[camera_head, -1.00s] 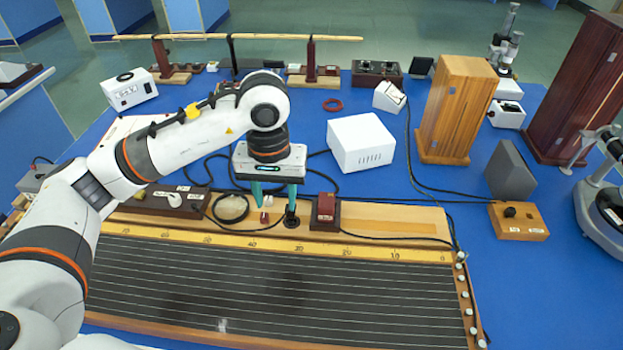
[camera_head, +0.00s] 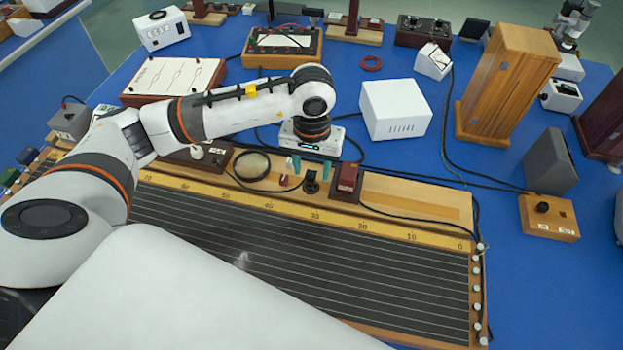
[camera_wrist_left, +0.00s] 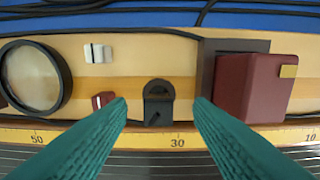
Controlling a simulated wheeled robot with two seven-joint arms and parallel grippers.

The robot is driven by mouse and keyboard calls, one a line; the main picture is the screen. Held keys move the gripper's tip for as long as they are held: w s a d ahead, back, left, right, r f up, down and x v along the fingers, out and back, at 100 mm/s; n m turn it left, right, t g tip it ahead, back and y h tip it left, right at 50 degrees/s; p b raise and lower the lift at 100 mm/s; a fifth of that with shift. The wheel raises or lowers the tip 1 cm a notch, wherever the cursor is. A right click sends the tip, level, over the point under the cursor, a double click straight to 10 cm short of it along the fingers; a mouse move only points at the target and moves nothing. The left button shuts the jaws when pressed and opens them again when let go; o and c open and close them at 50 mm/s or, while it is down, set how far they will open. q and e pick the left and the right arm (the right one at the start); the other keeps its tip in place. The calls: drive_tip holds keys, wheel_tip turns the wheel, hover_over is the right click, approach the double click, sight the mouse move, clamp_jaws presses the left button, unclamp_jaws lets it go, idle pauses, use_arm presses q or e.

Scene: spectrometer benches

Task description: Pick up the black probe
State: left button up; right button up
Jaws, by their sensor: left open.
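In the left wrist view the black probe (camera_wrist_left: 158,103) is a dark piece with a rounded top, centred between my fingers. My left gripper (camera_head: 311,167) has two green fingers pointing down and is open. It is just above and behind the probe in the head view. In the left wrist view the fingers of the left gripper (camera_wrist_left: 161,104) lie on either side of the probe, with a gap to each side. My right gripper is not in view.
A small red piece (camera_head: 284,180) and a round magnifier (camera_head: 252,166) are left of the probe. A dark red block (camera_head: 347,178) stands close on its right. A white box (camera_head: 395,108) is behind. Black cables run along the ledge.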

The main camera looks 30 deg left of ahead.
sight(311, 174)
use_arm(q)
drive_tip(key=shift+s+f+p, duration=0.1)
drive_tip(key=shift+f+p, duration=0.25)
drive_tip(key=shift+f, duration=1.55)
clamp_jaws()
drive_tip(key=shift+r, duration=0.15)
